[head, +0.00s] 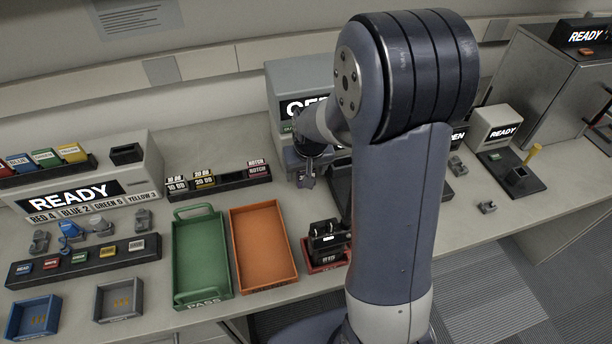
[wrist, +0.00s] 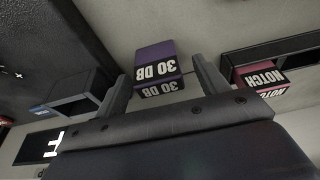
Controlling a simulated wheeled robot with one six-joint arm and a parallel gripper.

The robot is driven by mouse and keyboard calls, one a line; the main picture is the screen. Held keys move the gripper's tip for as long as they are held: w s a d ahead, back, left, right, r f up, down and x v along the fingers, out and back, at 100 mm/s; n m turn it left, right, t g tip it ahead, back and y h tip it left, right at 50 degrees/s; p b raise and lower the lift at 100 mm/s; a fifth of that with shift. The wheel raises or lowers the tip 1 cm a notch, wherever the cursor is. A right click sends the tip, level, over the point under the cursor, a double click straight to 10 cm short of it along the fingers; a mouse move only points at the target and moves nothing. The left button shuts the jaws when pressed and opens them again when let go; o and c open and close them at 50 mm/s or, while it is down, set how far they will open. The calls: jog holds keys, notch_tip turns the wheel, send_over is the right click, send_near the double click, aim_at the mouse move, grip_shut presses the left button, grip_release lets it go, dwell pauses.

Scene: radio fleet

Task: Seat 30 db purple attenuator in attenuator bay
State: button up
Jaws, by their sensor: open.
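The purple 30 dB attenuator (wrist: 157,62) shows in the wrist view, with "30 DB" printed on two faces. My gripper (wrist: 161,75) is open, with one finger on each side of the attenuator. I cannot tell whether the fingers touch it. In the head view my gripper (head: 306,179) hangs beside the grey unit with a partly covered "OF…" display (head: 303,106). The attenuator cannot be made out there. A dark housing with an opening (wrist: 75,106) is at the left of the wrist view; I cannot tell whether it is the attenuator bay.
A black rack (head: 225,181) holds 10 dB, 20 dB and notch pieces; a notch piece (wrist: 262,78) shows at the wrist view's right. Green (head: 201,257) and orange (head: 263,247) trays lie in front, with a black device (head: 326,240) beside them. My arm hides much of the bench.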

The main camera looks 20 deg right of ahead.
jog(key=shift+w+f, duration=0.2)
jog(key=shift+f, duration=0.45)
jog(key=shift+c, duration=0.2)
jog(key=c, duration=1.1)
jog(key=shift+r, duration=0.15)
